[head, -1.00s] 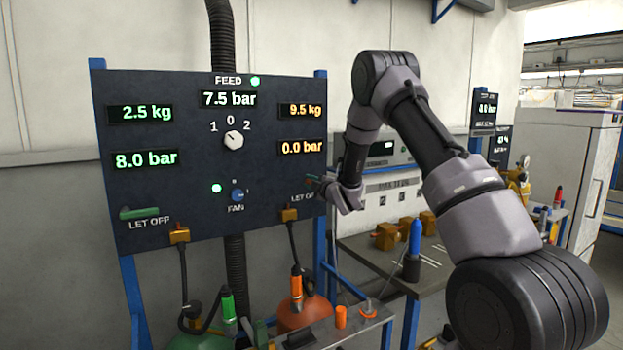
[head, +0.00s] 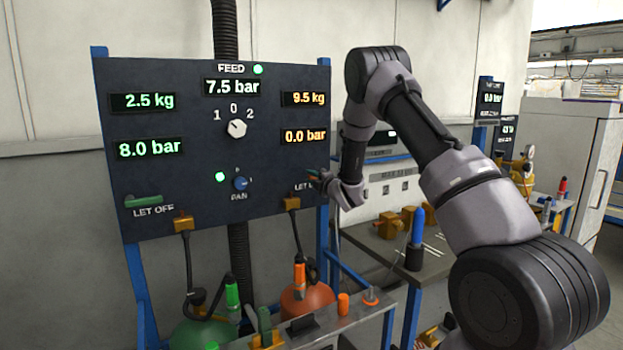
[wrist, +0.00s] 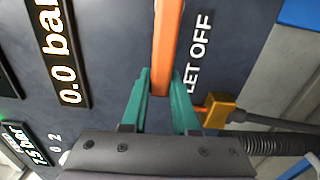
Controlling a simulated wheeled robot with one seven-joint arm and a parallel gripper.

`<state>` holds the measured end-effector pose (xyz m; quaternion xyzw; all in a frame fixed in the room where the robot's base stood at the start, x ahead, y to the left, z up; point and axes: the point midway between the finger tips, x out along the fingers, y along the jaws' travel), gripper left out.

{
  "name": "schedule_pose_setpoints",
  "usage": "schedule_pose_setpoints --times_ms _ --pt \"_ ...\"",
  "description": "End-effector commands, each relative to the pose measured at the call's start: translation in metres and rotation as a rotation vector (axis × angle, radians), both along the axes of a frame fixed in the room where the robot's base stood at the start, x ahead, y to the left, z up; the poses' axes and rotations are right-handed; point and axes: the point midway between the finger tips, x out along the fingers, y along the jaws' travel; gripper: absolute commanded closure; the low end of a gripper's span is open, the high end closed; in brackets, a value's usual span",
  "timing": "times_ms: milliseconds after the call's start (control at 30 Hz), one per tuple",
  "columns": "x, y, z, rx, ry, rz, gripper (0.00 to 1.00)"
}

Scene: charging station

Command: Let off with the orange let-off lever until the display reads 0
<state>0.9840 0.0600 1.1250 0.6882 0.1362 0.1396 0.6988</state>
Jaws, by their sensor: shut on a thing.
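The orange let-off lever (wrist: 166,50) fills the top middle of the wrist view, beside the LET OFF lettering. My gripper (wrist: 160,92) has its green fingers shut on the lever's end. In the head view my gripper (head: 322,178) is at the panel's lower right, and it mostly hides the orange lever there. The orange pressure display (head: 305,136) on the right of the panel reads 0.0 bar, and it also shows in the wrist view (wrist: 70,84). The orange display above it reads 9.5 kg.
The green let-off lever (head: 146,201) is at the panel's lower left, under displays of 2.5 kg and 8.0 bar. The feed knob (head: 237,128) is mid-panel. An orange bottle (head: 303,300) and a green bottle (head: 202,335) stand below, with hoses. A workbench (head: 385,250) is to the right.

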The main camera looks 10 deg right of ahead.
Motion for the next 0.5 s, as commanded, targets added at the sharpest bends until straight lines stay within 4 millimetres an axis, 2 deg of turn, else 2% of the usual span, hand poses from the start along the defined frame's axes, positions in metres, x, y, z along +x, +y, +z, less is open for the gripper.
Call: schedule_pose_setpoints --times_ms 100,133,200,500 --pt "-0.0008 -0.0001 -0.0027 -0.003 0.004 0.001 1.0" --pt "-0.0008 -0.0001 -0.0027 -0.003 0.004 0.001 0.69" --pt "-0.0009 0.0 -0.0027 -0.002 0.005 0.001 0.43" --pt "-0.0008 -0.0002 -0.0013 0.0 0.003 0.0 0.43"
